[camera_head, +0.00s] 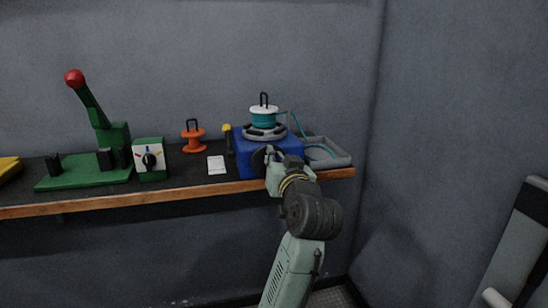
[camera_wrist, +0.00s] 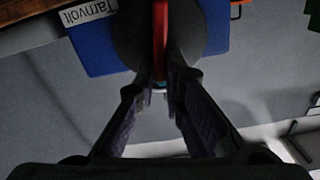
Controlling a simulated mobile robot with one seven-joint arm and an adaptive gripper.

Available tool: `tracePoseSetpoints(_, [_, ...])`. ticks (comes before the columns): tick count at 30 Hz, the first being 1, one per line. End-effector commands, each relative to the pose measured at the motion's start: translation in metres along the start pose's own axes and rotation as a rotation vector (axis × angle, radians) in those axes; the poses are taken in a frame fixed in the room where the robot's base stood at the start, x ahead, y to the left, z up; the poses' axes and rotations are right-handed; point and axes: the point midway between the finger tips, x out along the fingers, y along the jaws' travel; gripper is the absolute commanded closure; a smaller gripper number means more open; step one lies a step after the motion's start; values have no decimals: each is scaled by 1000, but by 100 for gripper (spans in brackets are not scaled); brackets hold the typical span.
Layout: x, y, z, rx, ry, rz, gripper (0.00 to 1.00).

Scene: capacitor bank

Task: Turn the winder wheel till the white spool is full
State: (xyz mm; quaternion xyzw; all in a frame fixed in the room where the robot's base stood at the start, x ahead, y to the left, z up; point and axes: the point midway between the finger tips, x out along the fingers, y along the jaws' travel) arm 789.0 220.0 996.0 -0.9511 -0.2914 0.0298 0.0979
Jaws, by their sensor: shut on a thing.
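The winder is a blue box (camera_head: 243,148) at the right end of the bench. The white spool (camera_head: 263,110) sits upright on top of it, on a grey ring, with teal wire wound around its middle. The dark winder wheel (camera_head: 258,161) is on the box's front face, partly hidden by my gripper (camera_head: 272,157). In the wrist view the wheel (camera_wrist: 128,35) is a dark disc crossed by a red bar (camera_wrist: 160,35). My gripper (camera_wrist: 161,88) is shut on this red part, its two fingers on either side of it. How full the spool is, I cannot tell exactly.
A grey tray (camera_head: 340,158) with teal wire stands right of the winder. Left of it are a yellow-topped tool (camera_head: 227,133), a white card (camera_head: 216,165), an orange spool (camera_head: 194,139), a green dial box (camera_head: 149,158) and a green lever press (camera_head: 85,172). A wall closes the right side.

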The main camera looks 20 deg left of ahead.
Motion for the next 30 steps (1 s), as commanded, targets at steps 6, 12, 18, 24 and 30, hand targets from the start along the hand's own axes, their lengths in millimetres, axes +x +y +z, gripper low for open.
tracePoseSetpoints(6, [0, 6, 0, 198, -3, 1, 100])
tracePoseSetpoints(12, [0, 11, 1, 388, -2, 2, 100])
tracePoseSetpoints(18, [0, 15, 4, 578, -2, 2, 100])
tracePoseSetpoints(24, [0, 19, 7, 769, -2, 2, 100])
tracePoseSetpoints(30, [0, 22, 11, 956, -1, 3, 100])
